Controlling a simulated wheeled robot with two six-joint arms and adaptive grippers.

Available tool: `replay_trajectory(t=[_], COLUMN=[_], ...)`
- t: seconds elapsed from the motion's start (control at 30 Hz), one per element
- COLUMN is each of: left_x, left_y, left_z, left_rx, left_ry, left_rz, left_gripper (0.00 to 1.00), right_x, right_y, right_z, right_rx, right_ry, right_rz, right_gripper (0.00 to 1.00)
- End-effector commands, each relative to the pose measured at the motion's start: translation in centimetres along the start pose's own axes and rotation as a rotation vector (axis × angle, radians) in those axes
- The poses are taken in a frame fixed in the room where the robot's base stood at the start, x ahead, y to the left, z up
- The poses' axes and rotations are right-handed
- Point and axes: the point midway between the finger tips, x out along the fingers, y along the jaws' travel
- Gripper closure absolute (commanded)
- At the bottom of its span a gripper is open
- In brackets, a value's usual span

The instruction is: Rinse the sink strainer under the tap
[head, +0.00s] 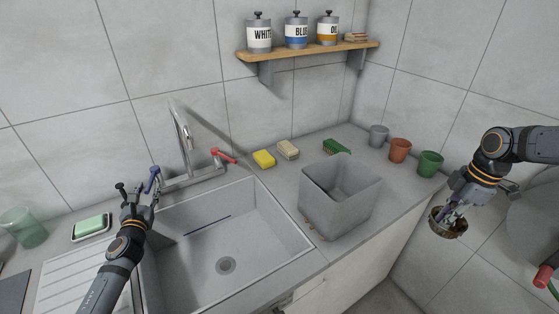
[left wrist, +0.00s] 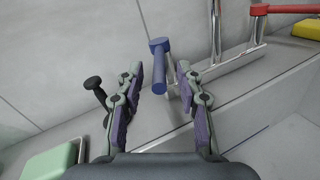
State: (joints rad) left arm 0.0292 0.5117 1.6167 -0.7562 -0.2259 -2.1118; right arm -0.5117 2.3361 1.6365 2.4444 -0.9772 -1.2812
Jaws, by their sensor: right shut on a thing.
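The chrome tap (head: 183,130) stands behind the sink (head: 205,250), with a red handle (head: 222,156) on its right and a blue handle (head: 153,180) on its left. My left gripper (head: 143,194) is at the blue handle. In the left wrist view the gripper (left wrist: 160,72) is open, one finger on each side of the blue handle (left wrist: 159,60); I cannot tell if they touch it. My right gripper (head: 458,203) is shut on the brownish, basket-like strainer (head: 447,226), held in the air right of the counter. No water shows at the spout.
A grey square bin (head: 340,200) stands on the counter right of the sink. Behind are a yellow sponge (head: 264,159), a green brush (head: 337,146) and cups (head: 400,150). A dark-knobbed post (left wrist: 95,88) stands left of my left gripper. A hose reel (head: 537,235) is far right.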

Motion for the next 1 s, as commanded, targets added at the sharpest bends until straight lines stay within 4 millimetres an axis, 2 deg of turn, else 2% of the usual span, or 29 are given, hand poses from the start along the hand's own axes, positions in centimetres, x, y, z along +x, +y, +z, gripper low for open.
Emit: replay_trajectory(t=[0.1, 0.2, 0.47, 0.77, 1.0], left_x=[1.5, 2.1, 2.2, 2.2, 2.2], left_y=[0.1, 0.0, 0.0, 0.0, 0.0], left_z=[0.1, 0.0, -0.1, -0.1, -0.1], left_rx=[0.000, 0.000, 0.001, 0.001, 0.001], left_ry=[0.001, 0.001, 0.001, 0.001, 0.001], left_rz=[0.002, 0.000, -0.001, 0.000, 0.000], left_gripper=[0.63, 0.63, 0.63, 1.00, 1.00], right_x=[-0.3, -0.4, -0.4, -0.4, -0.4], right_y=[0.0, 0.0, 0.0, 0.0, 0.0], right_z=[0.0, -0.1, -0.1, -0.1, -0.1], right_rx=[0.000, 0.000, 0.000, 0.000, 0.000], right_ry=[0.000, 0.000, 0.000, 0.000, 0.000], right_rz=[0.000, 0.000, 0.000, 0.000, 0.000], right_gripper=[1.00, 1.00, 1.00, 1.00, 1.00])
